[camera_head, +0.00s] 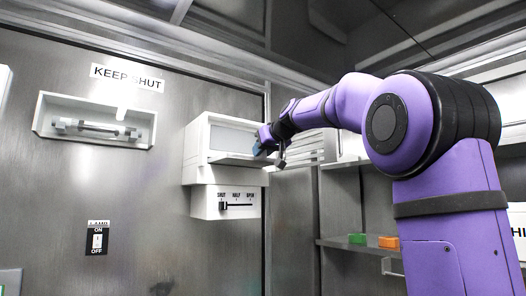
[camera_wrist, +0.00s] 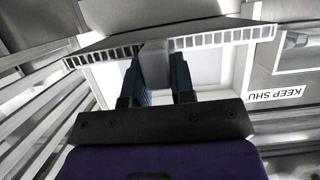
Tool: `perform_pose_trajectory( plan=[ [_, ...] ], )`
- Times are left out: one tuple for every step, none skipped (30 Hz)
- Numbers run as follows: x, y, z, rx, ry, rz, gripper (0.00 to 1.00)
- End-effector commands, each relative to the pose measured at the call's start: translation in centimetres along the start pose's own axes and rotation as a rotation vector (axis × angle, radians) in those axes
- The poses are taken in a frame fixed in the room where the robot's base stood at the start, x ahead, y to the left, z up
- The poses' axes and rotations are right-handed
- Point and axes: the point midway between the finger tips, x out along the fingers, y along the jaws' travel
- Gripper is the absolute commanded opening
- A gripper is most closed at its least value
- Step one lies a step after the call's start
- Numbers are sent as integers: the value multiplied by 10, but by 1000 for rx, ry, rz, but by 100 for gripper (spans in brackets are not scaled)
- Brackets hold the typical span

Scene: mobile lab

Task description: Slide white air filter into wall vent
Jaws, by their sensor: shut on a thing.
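The white air filter (camera_wrist: 215,38) shows in the wrist view as a wide flat panel with a ribbed, slotted near edge. My gripper (camera_wrist: 156,75) is shut on the grey tab in the middle of that edge, with blue fingers on both sides. In the head view the wall vent (camera_head: 197,143) is a white box on the back wall with a front opening. My gripper (camera_head: 265,148) is at its right front. A thin pale slab at the opening looks like the filter, seen nearly edge-on. How far it sits inside is hard to tell.
Below the vent is a slider box (camera_head: 240,213) marked SHUT, HALF, OPEN. A recessed handle (camera_head: 97,128) under a KEEP SHUT sign (camera_head: 127,78) and a lamp switch (camera_head: 97,238) are to the left. Shelves at right hold a green block (camera_head: 357,239) and an orange block (camera_head: 389,242).

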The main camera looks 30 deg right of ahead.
Motion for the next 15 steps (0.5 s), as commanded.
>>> perform_pose_trajectory(
  plan=[
    [1,0,-1,0,1,0,0],
    [2,0,-1,-1,1,0,0],
    [2,0,-2,-1,1,0,0],
    [3,0,-2,-1,1,0,0],
    [3,0,-2,-1,1,0,0],
    [4,0,-3,-1,2,0,0],
    [5,0,-3,-1,2,0,0],
    [5,0,-3,-1,1,0,0],
    [6,0,-3,-1,1,0,0],
    [7,0,-4,-1,1,0,0],
    [8,0,-4,-1,1,0,0],
    [8,0,-4,-1,1,0,0],
    [9,0,-4,-1,0,0,0],
    [10,0,-4,-1,0,0,0],
    [10,0,-4,-1,0,0,0]
  ],
)
